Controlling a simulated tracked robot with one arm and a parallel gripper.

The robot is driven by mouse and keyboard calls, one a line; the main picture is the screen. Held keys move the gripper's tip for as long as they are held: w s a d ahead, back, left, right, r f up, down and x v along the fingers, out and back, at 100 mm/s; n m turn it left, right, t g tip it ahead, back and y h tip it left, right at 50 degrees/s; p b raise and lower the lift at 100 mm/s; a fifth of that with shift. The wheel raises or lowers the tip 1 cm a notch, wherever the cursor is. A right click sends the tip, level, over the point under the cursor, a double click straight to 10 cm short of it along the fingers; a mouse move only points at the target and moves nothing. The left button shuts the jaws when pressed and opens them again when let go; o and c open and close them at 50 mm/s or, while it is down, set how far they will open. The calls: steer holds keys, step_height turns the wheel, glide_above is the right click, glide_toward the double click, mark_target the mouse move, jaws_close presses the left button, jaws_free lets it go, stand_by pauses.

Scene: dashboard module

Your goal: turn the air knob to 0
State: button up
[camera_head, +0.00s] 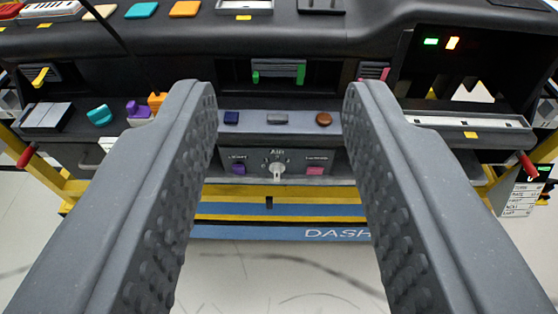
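The air knob (277,170) is a small pale knob on a grey panel under the label "AIR", in the middle of the dashboard. It seems to point roughly straight down; the dial marks around it are too small to read. My gripper (277,105) is open, with its two dark studded fingers far apart at left and right. The knob shows in the gap between the fingers, farther off, and nothing touches it.
A purple switch (239,169) and a pink switch (315,171) flank the knob. Blue (231,118), grey (277,119) and brown (323,119) buttons sit above. A vent with green tabs (278,73) is higher. A yellow frame (268,190) runs below.

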mark_target(277, 176)
steer(key=w+f+b, duration=0.1)
steer(key=w+f, duration=0.4)
steer(key=f, duration=0.3)
steer(key=w+f+y, duration=0.1)
steer(key=w+f, duration=0.4)
steer(key=f, duration=0.4)
steer(key=w+f+b, duration=0.1)
steer(key=w+f, duration=0.4)
steer(key=f, duration=0.3)
step_height(277, 176, down, 24)
steer(key=t+b, duration=0.2)
steer(key=shift+h, duration=0.4)
steer(key=shift+w+a+r+b, duration=0.1)
steer(key=shift+w+b, duration=0.4)
steer(key=shift+w, duration=1.95)
steer(key=shift+w+a+r+b, duration=0.15)
steer(key=shift+w+b, duration=0.3)
steer(key=shift+w, duration=1.95)
steer(key=shift+w+a+f+b, duration=0.1)
steer(key=shift+w+b, duration=0.4)
steer(key=shift+w, duration=1.95)
